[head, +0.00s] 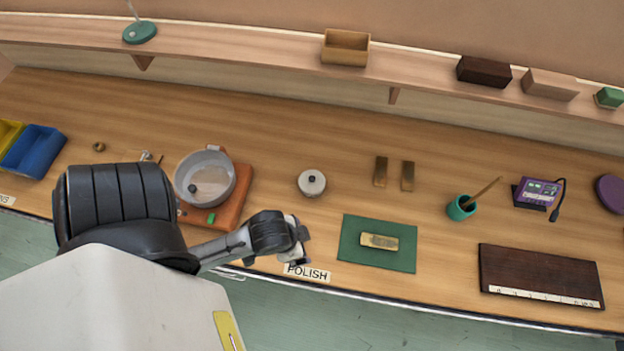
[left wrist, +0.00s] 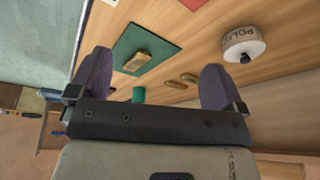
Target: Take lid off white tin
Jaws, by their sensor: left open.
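The white tin (head: 312,183) stands upright on the bench with its lid on. A small black knob sits at the middle of the lid. In the left wrist view the white tin (left wrist: 243,46) is at the upper right, with lettering on its side. My left gripper (head: 296,247) is near the bench's front edge, by the POLISH label, in front of the tin and apart from it. In the left wrist view its two dark fingers (left wrist: 156,82) are spread wide with nothing between them. My right gripper is not in view.
A green mat (head: 350,255) with a brass block (head: 380,242) lies right of my gripper. A grey round bowl (head: 218,165) on an orange-brown base stands left of the tin. Two brass bars (head: 381,172) lie to its right. The bench around the tin is clear.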

